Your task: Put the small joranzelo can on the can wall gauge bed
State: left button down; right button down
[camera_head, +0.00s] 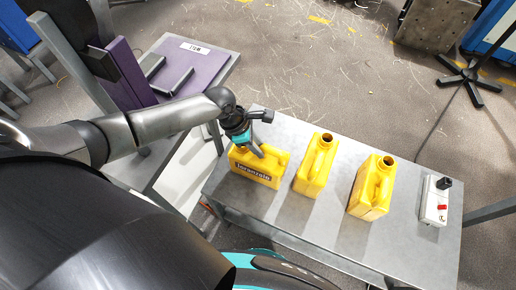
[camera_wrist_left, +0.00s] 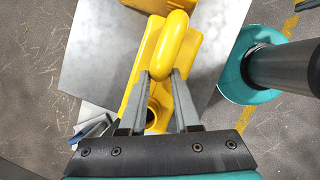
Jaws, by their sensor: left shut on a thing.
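The small joranzelo can (camera_head: 256,176) is yellow with a dark label and stands at the left end of the grey table. My left gripper (camera_head: 257,150) comes down on it from above. In the left wrist view my left gripper (camera_wrist_left: 159,76) has its two fingers on either side of the can's rounded yellow handle (camera_wrist_left: 174,35), shut on it. The can's dark open mouth (camera_wrist_left: 151,114) shows between the fingers. A purple-topped stand (camera_head: 196,68) with grey rails and a small white label is at the upper left; I cannot tell for sure that it is the gauge bed. My right gripper is not in view.
Two more yellow cans, a middle one (camera_head: 313,168) and a right one (camera_head: 370,190), stand on the grey table (camera_head: 415,255). A white box (camera_head: 434,203) with a black knob and red part is at its right end. A black stand foot (camera_head: 470,82) is on the floor beyond.

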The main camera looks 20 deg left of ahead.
pick_arm(q)
jog(key=shift+f, duration=0.6)
jog(key=c, duration=0.6)
grip_release()
jog(key=shift+r, duration=0.25)
jog(key=p+v, duration=1.1)
jog(key=p, duration=0.3)
jog(key=shift+a+r, duration=0.15)
jog(key=shift+r, duration=0.25)
jog(key=shift+f, duration=0.15)
